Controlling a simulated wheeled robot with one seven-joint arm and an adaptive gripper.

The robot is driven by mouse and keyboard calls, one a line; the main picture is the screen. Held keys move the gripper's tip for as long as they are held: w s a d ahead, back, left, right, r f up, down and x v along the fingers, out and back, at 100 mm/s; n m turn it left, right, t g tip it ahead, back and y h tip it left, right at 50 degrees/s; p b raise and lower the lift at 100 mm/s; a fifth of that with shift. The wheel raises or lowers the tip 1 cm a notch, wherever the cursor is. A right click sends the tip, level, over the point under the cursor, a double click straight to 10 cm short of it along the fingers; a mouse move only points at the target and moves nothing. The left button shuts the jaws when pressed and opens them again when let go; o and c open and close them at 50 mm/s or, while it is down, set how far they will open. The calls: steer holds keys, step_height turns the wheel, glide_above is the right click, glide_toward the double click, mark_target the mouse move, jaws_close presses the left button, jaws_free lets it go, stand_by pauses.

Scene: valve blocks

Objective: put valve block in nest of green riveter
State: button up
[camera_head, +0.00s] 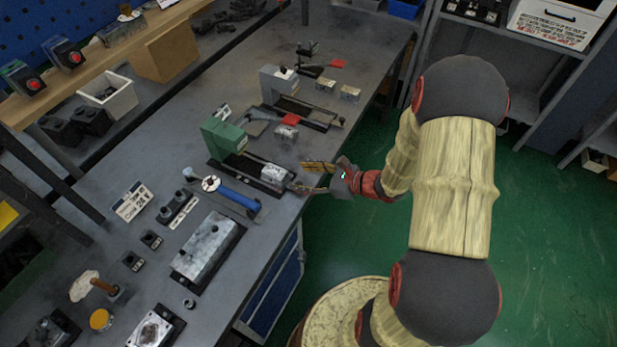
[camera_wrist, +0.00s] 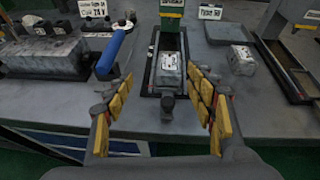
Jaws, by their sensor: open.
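The green riveter (camera_head: 226,136) stands on a black base on the bench; its green column (camera_wrist: 172,12) shows at the top of the wrist view. A grey metal valve block (camera_wrist: 168,70) lies in the black-walled nest in front of that column, with a dark knob at its near end. The block also shows in the head view (camera_head: 272,174), near the bench's front edge. My gripper (camera_head: 298,177) is open at the near end of the nest. In the wrist view its yellow-padded fingers (camera_wrist: 160,80) are spread either side of the block, apart from it.
Another metal block (camera_head: 286,133) sits beyond the riveter, right of it in the wrist view (camera_wrist: 242,60). A grey riveter (camera_head: 276,83) stands farther back, with two more blocks (camera_head: 350,93) nearby. A blue-handled tool (camera_head: 237,197) and a large metal block (camera_head: 207,246) lie nearer.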

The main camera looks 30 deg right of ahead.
steer(key=s+a+r+n+g+h, duration=0.1)
steer(key=s+a+r+n+g, duration=0.7)
steer(key=s+a+r+n, duration=0.6)
steer(key=s+d+r+n+t+h, duration=0.1)
steer(key=s+d+r+n+h, duration=0.2)
steer(key=r+n, duration=0.3)
steer(key=s+d+r+n+t+h, duration=0.2)
steer(key=s+d+r+n+h, duration=0.2)
steer(key=d+r+n, duration=0.1)
steer(key=r+n, duration=0.1)
steer(key=n, duration=0.1)
steer(key=shift+d+r+n+h, duration=0.25)
steer(key=shift+d+n+h, duration=0.05)
steer(key=shift+d, duration=0.1)
